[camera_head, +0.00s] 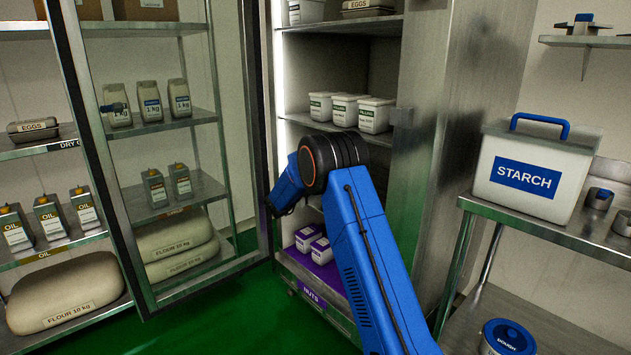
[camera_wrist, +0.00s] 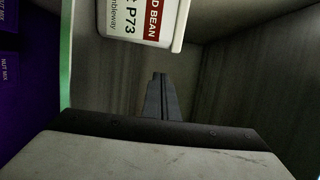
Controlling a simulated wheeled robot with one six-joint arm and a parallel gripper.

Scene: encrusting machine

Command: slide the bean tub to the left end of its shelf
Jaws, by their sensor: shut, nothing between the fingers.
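The bean tub (camera_wrist: 150,18) is white with a red and white label reading part of "RED BEAN". It shows at the top of the wrist view, cut off by the frame, with its lettering turned on its side. My gripper (camera_wrist: 160,78) is shut and empty, its dark fingers just below the tub's label side in the picture. I see no contact between them. In the head view, my blue arm reaches into the open cabinet and hides the gripper and the bean tub.
White tubs (camera_head: 348,110) stand on the shelf above my arm. The open glass door (camera_head: 158,150) stands to the left. A starch bin (camera_head: 533,170) is on the right table. Grey walls (camera_wrist: 265,75) surround the fingers.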

